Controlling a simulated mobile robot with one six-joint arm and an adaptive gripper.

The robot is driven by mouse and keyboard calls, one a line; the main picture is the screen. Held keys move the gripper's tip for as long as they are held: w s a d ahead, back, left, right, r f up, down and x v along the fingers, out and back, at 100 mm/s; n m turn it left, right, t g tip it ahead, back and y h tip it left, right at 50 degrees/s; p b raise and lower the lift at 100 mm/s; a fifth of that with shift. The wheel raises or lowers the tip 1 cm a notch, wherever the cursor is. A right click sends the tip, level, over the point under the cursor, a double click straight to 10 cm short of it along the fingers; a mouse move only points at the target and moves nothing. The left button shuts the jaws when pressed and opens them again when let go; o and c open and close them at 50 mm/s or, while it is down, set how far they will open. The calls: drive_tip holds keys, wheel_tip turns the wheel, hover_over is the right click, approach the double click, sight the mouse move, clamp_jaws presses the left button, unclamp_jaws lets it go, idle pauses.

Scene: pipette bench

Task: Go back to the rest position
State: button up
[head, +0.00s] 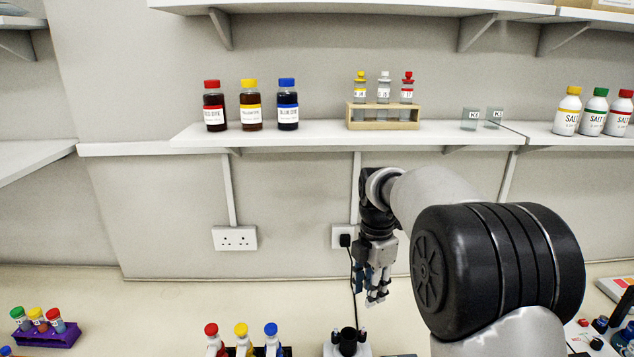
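My gripper (374,298) hangs from my arm in the middle of the head view, fingers pointing down. It is above the bench and in front of the wall. Its fingers overlap from this side, so I cannot tell whether they are open or shut. No held object can be made out. Below it, a dark round-topped holder on a white base (348,340) stands at the bottom edge of the view, partly cut off.
Dye bottles (250,105), a wooden vial rack (383,124) and salt bottles (593,112) stand on the wall shelf. A purple tube rack (50,338) is at lower left. Capped bottles (241,340) stand in front. The bench (150,310) between them is clear.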

drive_tip(key=s+r+m+t+b, duration=0.1)
drive_tip(key=s+r+m+b, duration=0.1)
drive_tip(key=s+r+m, duration=0.55)
drive_tip(key=s+f+m+t+b, duration=0.1)
drive_tip(key=s+f+m, duration=0.2)
drive_tip(key=s+m, duration=0.4)
drive_tip(key=s+f+m+t+b, duration=0.2)
drive_tip(key=s+m, duration=0.6)
drive_tip(key=s, duration=1)
drive_tip(key=shift+s+f, duration=0.3)
drive_tip(key=shift+f, duration=0.35)
drive_tip(key=shift+m, duration=0.25)
drive_tip(key=shift+c, duration=0.5)
